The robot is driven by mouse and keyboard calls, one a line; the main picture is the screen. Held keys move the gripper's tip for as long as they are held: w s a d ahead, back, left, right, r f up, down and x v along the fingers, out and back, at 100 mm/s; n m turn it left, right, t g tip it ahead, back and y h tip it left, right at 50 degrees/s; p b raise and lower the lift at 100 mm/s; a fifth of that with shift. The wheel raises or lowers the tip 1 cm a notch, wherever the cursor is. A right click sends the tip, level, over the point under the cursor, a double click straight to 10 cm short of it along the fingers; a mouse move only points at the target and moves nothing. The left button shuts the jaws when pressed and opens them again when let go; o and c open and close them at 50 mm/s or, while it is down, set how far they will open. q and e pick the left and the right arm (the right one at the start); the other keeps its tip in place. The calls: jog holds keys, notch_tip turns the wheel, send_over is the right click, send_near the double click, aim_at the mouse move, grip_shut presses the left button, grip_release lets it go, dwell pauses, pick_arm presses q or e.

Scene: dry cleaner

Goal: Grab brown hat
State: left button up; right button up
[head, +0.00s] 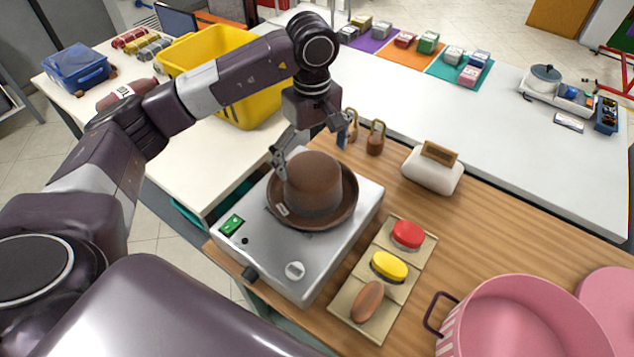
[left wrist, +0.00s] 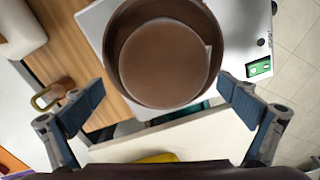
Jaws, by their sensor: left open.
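The brown hat (head: 313,186) sits upright, brim down, on a grey metal box (head: 352,224) with a green switch and a knob. My left gripper (head: 310,150) is just behind and above the hat in the head view, its fingers spread. In the left wrist view the hat (left wrist: 165,55) lies ahead of the left gripper (left wrist: 158,108), whose two padded fingers are wide apart with nothing between them. The fingers look apart from the hat in that view. My right gripper is not in view.
On the wooden counter are a tray with red, yellow and brown pieces (head: 388,265), a white tissue holder (head: 432,172), padlock-like objects (head: 376,138) and a pink pot (head: 520,318). A yellow bin (head: 205,48) stands on the white table behind my left arm.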

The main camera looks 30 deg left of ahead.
pick_arm(q)
jog(key=shift+s+f, duration=0.1)
jog(key=shift+f, duration=0.35)
jog(key=shift+s+f+p, duration=0.35)
jog(key=shift+f+p, duration=0.2)
jog(key=shift+f, duration=0.05)
notch_tip(320, 180, down, 4)
jog(key=shift+d+f+p, duration=0.15)
jog(key=shift+f+p, duration=0.05)
jog(key=shift+p, duration=0.8)
jog(key=shift+f, duration=0.3)
jog(key=shift+c, duration=0.4)
jog(key=c, duration=0.8)
